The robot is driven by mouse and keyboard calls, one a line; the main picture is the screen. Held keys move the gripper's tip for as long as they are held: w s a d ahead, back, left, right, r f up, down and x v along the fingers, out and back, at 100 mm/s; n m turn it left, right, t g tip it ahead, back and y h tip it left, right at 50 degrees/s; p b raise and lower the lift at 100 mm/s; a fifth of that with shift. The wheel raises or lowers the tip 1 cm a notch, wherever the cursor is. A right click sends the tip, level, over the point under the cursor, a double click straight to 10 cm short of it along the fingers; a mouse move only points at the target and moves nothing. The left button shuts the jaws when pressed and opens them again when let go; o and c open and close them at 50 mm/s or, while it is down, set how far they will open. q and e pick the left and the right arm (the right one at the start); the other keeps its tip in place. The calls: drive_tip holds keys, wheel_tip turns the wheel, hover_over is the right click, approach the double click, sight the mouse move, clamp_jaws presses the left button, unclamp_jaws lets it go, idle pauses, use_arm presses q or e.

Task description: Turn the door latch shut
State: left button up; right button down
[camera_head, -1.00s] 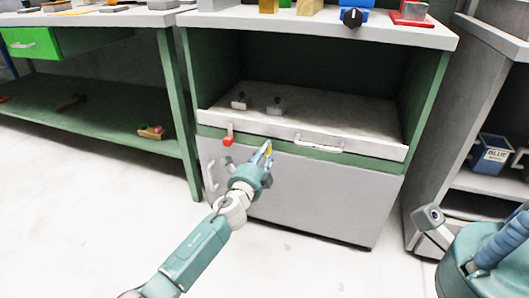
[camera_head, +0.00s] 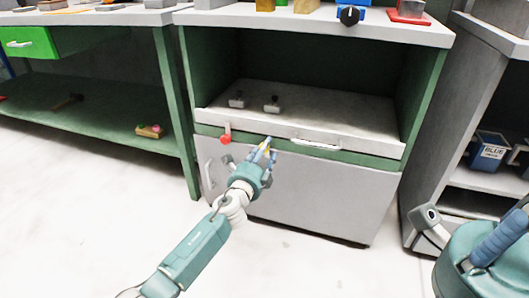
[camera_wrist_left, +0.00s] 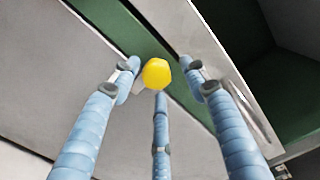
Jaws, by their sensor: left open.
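A yellow knob (camera_wrist_left: 157,73) with a pale piece beside it shows at the cabinet's green front rail; it appears to be the door latch. In the head view only a little yellow (camera_head: 264,147) shows, mostly hidden by fingers. The grey cabinet door (camera_head: 300,195) hangs below the rail and looks closed. My left gripper (camera_head: 262,152) is open, its blue fingers (camera_wrist_left: 160,98) spread around the yellow knob. I cannot tell whether they touch it.
A red-tipped lever (camera_head: 226,139) sits on the rail left of my left gripper. A light drawer or shelf front with a handle (camera_head: 316,144) is above the door. The door has its own handle (camera_head: 209,174) at left. The floor in front is clear.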

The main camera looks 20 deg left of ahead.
use_arm(q)
drive_tip(key=shift+s+a, duration=0.1)
drive_tip(key=s, duration=1.1)
drive_tip(key=shift+s, duration=0.4)
drive_tip(key=shift+a, duration=0.1)
